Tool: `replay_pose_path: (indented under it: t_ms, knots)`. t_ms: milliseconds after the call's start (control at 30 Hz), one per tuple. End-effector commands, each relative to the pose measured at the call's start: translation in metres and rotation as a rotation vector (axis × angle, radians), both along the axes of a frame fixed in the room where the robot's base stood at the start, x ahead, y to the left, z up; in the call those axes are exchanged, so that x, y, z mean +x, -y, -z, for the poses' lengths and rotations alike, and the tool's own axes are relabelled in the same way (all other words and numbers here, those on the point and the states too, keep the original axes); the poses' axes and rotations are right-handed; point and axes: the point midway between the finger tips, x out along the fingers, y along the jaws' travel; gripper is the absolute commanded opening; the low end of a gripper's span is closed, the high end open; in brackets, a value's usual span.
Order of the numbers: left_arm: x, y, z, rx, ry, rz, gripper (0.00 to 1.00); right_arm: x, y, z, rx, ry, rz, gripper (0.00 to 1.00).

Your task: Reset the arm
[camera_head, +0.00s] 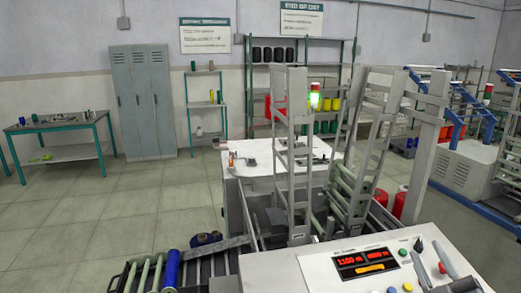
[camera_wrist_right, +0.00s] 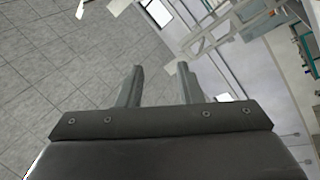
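My right gripper (camera_head: 432,252) is at the lower right of the head view, in front of the control panel (camera_head: 318,272) with its red displays and coloured buttons. In the right wrist view its two grey fingers (camera_wrist_right: 160,72) stand apart, with nothing between them. The gripper is open and empty, and floor and blurred fittings show beyond the fingertips. I cannot tell from these frames whether it touches the panel. My left gripper does not show in the head view.
A grey winding frame (camera_head: 298,150) rises beyond the panel. A white table (camera_head: 262,185) stands behind it. A roller conveyor with a blue bobbin (camera_head: 171,268) is at the lower left. Lockers (camera_head: 144,100) and a workbench (camera_head: 62,152) stand further back. The floor at left is clear.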

Motion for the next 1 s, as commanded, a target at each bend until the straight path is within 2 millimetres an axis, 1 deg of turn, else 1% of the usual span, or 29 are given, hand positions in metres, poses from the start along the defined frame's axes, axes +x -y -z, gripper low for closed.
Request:
replay_pose_path:
  t_ms: [33, 67, 100, 167, 200, 267, 300, 367, 400, 433, 500, 567, 600, 667, 700, 833, 900, 967, 1000]
  knots:
    - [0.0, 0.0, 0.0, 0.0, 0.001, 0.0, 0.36, -0.007, 0.011, 0.022, 0.079, -0.077, 0.063, 0.33]
    - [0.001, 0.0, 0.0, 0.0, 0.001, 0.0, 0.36, -0.012, 0.017, 0.036, 0.124, -0.125, 0.102, 0.33]
    - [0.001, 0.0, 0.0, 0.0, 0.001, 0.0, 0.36, -0.019, 0.025, 0.054, 0.181, -0.194, 0.154, 0.33]
    - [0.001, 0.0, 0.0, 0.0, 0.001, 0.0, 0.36, -0.032, 0.034, 0.084, 0.263, -0.303, 0.227, 0.33]
    - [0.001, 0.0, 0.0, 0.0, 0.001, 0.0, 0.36, -0.043, 0.038, 0.105, 0.316, -0.38, 0.273, 0.33]
    - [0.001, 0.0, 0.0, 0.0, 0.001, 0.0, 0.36, -0.062, 0.042, 0.136, 0.39, -0.5, 0.338, 0.33]
    - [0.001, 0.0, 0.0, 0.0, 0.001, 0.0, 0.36, -0.076, 0.042, 0.156, 0.437, -0.584, 0.379, 0.33]
    - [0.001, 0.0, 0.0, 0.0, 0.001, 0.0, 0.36, -0.1, 0.04, 0.185, 0.502, -0.711, 0.433, 0.33]
    - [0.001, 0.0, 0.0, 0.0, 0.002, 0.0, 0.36, -0.117, 0.036, 0.202, 0.539, -0.793, 0.463, 0.33]
    - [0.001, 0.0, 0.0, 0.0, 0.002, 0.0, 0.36, -0.129, 0.033, 0.214, 0.565, -0.854, 0.484, 0.33]
    - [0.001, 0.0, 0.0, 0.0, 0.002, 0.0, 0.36, -0.156, 0.025, 0.236, 0.616, -0.983, 0.521, 0.33]
    - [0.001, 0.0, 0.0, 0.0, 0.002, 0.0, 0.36, -0.179, 0.016, 0.252, 0.655, -1.086, 0.545, 0.33]
    - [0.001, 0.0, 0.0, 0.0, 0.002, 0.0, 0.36, -0.193, 0.01, 0.26, 0.676, -1.15, 0.557, 0.33]
    - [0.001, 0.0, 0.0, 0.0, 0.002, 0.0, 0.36, -0.214, 0.0, 0.271, 0.706, -1.241, 0.571, 0.33]
    - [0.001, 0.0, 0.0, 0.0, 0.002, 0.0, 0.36, -0.227, -0.006, 0.277, 0.724, -1.3, 0.579, 0.33]
    - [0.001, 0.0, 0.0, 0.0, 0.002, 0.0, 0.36, -0.27, -0.029, 0.291, 0.775, -1.483, 0.591, 0.33]
    - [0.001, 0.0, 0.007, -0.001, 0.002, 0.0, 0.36, -0.258, -0.023, 0.317, 0.767, -1.477, 0.594, 0.33]
    - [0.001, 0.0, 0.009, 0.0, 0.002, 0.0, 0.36, -0.254, -0.021, 0.334, 0.767, -1.48, 0.597, 0.33]
    - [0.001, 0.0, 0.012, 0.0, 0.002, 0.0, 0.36, -0.251, -0.02, 0.346, 0.767, -1.484, 0.598, 0.33]
